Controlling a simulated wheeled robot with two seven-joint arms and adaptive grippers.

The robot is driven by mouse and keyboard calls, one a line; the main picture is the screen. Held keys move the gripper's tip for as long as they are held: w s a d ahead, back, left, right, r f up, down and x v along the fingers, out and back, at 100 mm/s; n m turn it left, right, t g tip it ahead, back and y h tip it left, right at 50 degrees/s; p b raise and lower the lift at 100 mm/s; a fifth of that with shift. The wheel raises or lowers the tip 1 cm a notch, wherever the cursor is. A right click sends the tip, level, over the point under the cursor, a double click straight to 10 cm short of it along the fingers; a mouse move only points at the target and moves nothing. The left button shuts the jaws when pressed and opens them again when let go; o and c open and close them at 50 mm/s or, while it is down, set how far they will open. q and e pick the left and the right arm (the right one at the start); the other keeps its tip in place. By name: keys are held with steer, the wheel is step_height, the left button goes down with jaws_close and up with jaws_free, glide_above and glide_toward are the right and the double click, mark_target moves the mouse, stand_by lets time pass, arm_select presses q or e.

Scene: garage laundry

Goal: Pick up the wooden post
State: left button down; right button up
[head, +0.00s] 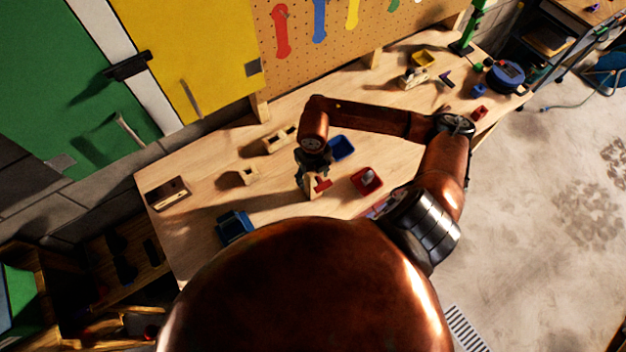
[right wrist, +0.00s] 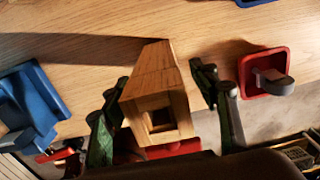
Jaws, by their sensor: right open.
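The wooden post (right wrist: 160,85) is a light brown, square-sided piece with a square hole in its near end, seen in the right wrist view. It stands between the two dark fingers of my right gripper (right wrist: 163,78), which is open with a finger on either side; small gaps show beside the post. In the head view my right gripper (head: 313,164) is over the workbench, and the post (head: 310,188) shows just below it, partly hidden. My left gripper is not in view.
On the workbench (head: 215,165), a red tray (head: 367,181) and a blue bin (head: 342,147) are close to the post. Wooden blocks (head: 243,176) lie to the left. A red object (right wrist: 160,150) shows by the post.

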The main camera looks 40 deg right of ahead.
steer(key=shift+c, duration=0.4)
steer(key=c, duration=1.4)
